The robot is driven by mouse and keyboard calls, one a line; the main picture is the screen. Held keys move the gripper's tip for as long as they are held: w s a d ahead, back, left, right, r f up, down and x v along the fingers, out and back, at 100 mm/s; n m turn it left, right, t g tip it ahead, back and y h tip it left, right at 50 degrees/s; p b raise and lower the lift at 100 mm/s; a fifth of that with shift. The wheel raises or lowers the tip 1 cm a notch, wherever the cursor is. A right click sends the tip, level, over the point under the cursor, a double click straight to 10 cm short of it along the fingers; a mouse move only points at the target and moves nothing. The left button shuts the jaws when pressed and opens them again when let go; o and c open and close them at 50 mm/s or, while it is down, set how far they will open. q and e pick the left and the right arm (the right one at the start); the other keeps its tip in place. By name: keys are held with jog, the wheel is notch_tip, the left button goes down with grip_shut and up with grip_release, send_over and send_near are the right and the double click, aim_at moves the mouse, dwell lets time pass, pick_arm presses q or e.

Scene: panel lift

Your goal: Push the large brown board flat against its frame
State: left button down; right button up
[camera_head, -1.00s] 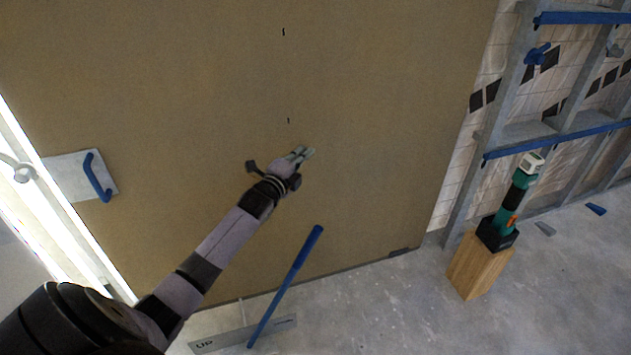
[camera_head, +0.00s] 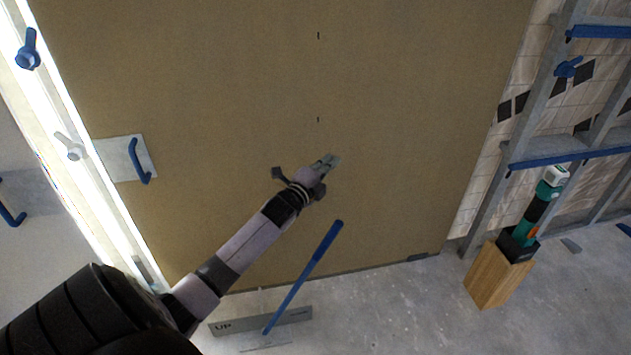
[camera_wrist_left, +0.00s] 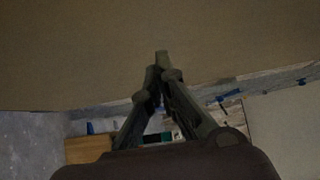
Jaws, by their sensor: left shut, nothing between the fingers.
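The large brown board (camera_head: 400,100) stands upright and fills most of the head view. It also fills the upper part of the left wrist view (camera_wrist_left: 160,25). A metal plate with a blue handle (camera_head: 140,162) is at its left edge. My left gripper (camera_head: 331,160) is shut and empty, with its fingertips at the board's face, right of the handle. In the left wrist view the closed fingertips (camera_wrist_left: 161,58) overlap the board; I cannot tell for sure if they touch it. My right gripper is not in view. The frame behind the board is mostly hidden.
A grey foot plate marked UP (camera_head: 230,326) with a blue lever (camera_head: 305,275) is on the floor before the board. A green and black tool (camera_head: 535,215) stands on a wooden block (camera_head: 497,278) at right. Metal studs (camera_head: 545,80) with blue strips stand behind it.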

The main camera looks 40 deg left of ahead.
pick_arm(q)
jog(key=s+p, duration=0.1)
jog(key=s, duration=0.6)
jog(key=shift+s+d+f, duration=0.2)
jog(key=shift+s+d, duration=0.15)
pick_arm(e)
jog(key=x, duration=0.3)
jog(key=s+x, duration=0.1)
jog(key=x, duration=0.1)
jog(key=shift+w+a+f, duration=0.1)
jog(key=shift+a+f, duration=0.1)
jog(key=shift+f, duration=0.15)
